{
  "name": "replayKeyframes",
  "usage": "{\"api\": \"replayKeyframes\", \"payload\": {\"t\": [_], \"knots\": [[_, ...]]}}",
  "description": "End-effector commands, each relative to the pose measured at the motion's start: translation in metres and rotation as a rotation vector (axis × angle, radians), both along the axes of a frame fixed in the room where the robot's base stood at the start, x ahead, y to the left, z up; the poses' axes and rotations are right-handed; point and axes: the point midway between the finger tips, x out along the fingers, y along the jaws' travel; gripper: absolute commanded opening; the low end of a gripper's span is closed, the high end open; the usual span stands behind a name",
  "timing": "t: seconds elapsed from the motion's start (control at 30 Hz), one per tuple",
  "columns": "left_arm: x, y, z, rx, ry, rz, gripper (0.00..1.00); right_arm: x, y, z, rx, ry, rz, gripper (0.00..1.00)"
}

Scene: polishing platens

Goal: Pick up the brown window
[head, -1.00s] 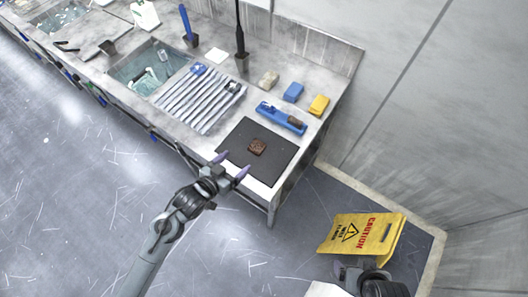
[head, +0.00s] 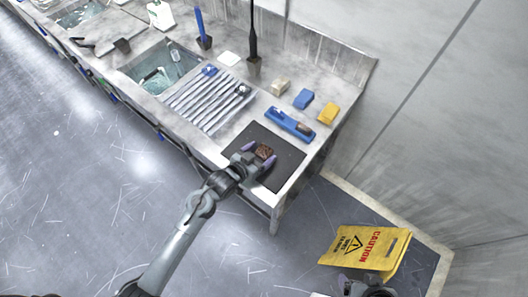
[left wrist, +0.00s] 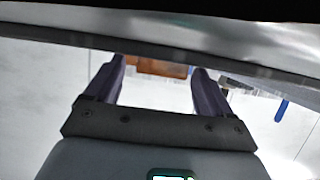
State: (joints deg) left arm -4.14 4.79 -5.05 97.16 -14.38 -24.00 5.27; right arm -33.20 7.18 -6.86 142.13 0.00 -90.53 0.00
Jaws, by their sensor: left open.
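The brown window (head: 264,151) is a small square brown piece lying on a dark mat (head: 287,154) at the near right end of the counter. My left gripper (head: 258,156) is open at the brown window, with its purple-grey fingertips on either side of it. In the left wrist view, the brown window (left wrist: 160,68) shows between and beyond the two open fingers (left wrist: 160,85), its upper part cut off by a dark band. Whether the fingers touch it I cannot tell. My right arm shows at the bottom right by the yellow sign, but its fingers cannot be made out.
A blue tool (head: 290,124) lies just behind the mat. Beige (head: 280,87), blue (head: 303,99) and yellow (head: 328,113) blocks sit near the back wall. A ribbed drainboard (head: 208,99) and a sink (head: 158,66) are to the left.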

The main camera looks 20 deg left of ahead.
Motion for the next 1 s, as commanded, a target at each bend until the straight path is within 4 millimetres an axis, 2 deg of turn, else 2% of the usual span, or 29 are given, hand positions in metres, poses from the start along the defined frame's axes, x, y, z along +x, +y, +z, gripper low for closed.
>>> {"api": "replayKeyframes", "payload": {"t": [0.27,0.37,0.7,1.0], "knots": [[0.003,-0.001,-0.0012,0.0,0.0,0.0,0.83,0.0,0.0017,-0.0004,0.008,0.001,-0.005,0.86],[0.0029,-0.0008,-0.0013,0.0,0.0,0.0,0.71,0.0,0.0022,-0.0005,0.009,0.001,-0.005,0.86],[0.0029,-0.0007,-0.0008,0.0,-0.001,0.001,0.19,-0.0001,0.0023,-0.0005,0.009,0.001,-0.005,0.86],[0.0031,-0.0007,0.0019,0.0,-0.001,0.001,0.18,-0.0004,0.0006,-0.0002,0.002,0.001,-0.001,0.86]]}}
